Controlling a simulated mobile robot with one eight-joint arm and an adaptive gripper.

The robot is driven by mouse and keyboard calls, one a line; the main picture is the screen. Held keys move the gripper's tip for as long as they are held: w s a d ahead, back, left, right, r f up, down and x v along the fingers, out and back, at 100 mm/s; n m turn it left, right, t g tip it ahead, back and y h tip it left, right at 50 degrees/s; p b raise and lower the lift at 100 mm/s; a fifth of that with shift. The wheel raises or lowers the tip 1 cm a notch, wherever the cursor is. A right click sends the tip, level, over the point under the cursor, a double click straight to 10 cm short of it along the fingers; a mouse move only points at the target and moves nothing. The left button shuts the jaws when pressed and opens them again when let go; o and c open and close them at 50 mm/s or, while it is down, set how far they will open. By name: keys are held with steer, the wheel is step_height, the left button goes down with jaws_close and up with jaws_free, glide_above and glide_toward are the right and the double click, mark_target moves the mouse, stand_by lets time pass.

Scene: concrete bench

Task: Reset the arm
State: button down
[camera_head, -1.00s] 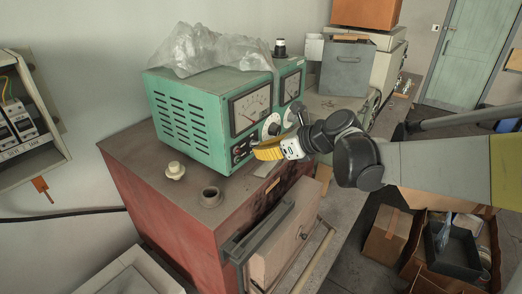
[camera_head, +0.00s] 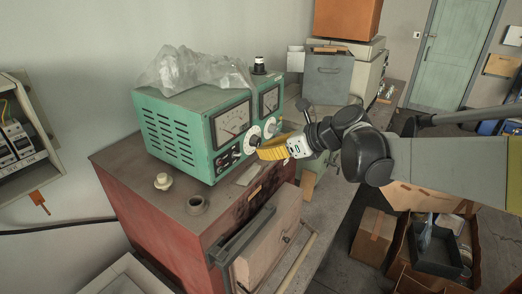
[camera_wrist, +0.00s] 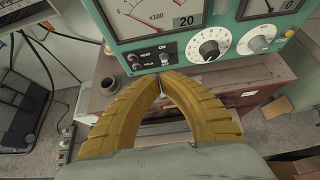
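My gripper (camera_head: 259,153) has yellow ribbed fingers and is in front of the lower right part of a green metal instrument (camera_head: 183,130). In the wrist view, the two fingers of my gripper (camera_wrist: 161,76) curve together and meet at the tips, with nothing seen between them. The tips are just below the instrument's front panel (camera_wrist: 125,50) in that view. I cannot tell whether they touch it. The arm reaches in from the right.
The instrument stands on a red cabinet (camera_head: 160,225) with crumpled plastic (camera_head: 190,70) on top. A cream knob-like piece (camera_head: 162,182) and a small round pot (camera_head: 196,204) sit near its front. Boxes (camera_head: 345,20) are stacked behind. An open carton (camera_head: 395,255) lies on the floor.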

steer(key=s+d+f+n+h+b, duration=0.3)
steer(key=s+d+f+n+b, duration=0.1)
steer(key=s+f+n+b, duration=0.4)
steer(key=s+d+f+n+h+b, duration=0.3)
steer(key=s+d+f+n+b, duration=0.2)
steer(key=s+f+n+b, duration=0.3)
steer(key=s+d+f+n+h+b, duration=0.3)
steer(key=s+f+n+b, duration=0.6)
steer(key=f+b, duration=0.5)
step_height(320, 180, down, 8)
steer(key=shift+d+r+b, duration=0.2)
steer(key=shift+d+b, duration=0.1)
steer(key=shift+d, duration=0.6)
